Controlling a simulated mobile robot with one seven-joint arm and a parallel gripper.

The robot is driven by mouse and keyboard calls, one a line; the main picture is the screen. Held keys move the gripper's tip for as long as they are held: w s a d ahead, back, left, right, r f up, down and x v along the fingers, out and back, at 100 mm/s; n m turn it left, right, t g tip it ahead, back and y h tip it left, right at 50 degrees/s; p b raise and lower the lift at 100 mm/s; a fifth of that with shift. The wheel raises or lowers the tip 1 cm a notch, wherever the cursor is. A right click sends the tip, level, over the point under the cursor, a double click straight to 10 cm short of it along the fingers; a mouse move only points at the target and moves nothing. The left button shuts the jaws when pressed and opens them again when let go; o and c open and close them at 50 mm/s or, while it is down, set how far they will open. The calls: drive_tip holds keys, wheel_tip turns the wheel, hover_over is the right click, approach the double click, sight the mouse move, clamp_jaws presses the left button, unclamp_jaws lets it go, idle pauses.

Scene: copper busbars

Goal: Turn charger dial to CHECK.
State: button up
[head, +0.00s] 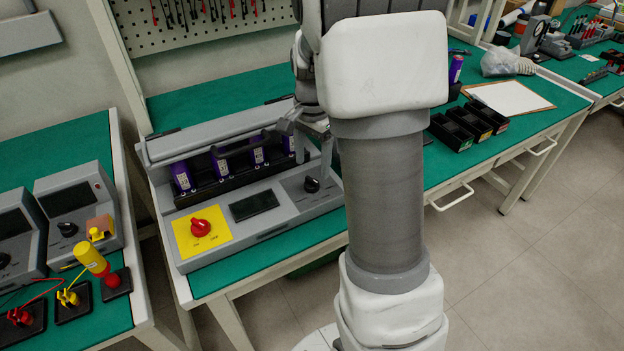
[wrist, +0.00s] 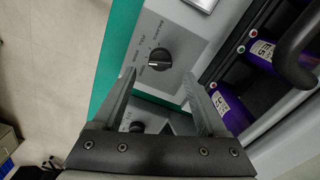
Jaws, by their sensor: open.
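The charger (head: 272,208) is a grey bench unit with a small screen and a black dial (head: 312,184) on its right front panel. In the wrist view the same black dial (wrist: 159,58) has a pale pointer mark toward the lower left and small lettering around it, which I cannot read with certainty. My gripper (head: 314,150) hangs above the charger near the dial, partly hidden by my arm. In the wrist view my gripper (wrist: 158,78) is open and empty, and its fingertips lie either side of the dial's lower edge in the picture. Contact is not visible.
A red knob (head: 200,227) sits on a yellow panel at the charger's left. Purple cells (head: 182,178) stand in the bay under a raised bar handle (head: 213,134). Black bins (head: 468,124) are to the right. Another knob (wrist: 137,127) shows between my fingers.

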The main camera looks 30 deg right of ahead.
sight(312, 179)
drive_tip(key=shift+f+b, duration=0.5)
drive_tip(key=shift+f, duration=1.8)
drive_tip(key=shift+c, duration=0.2)
clamp_jaws()
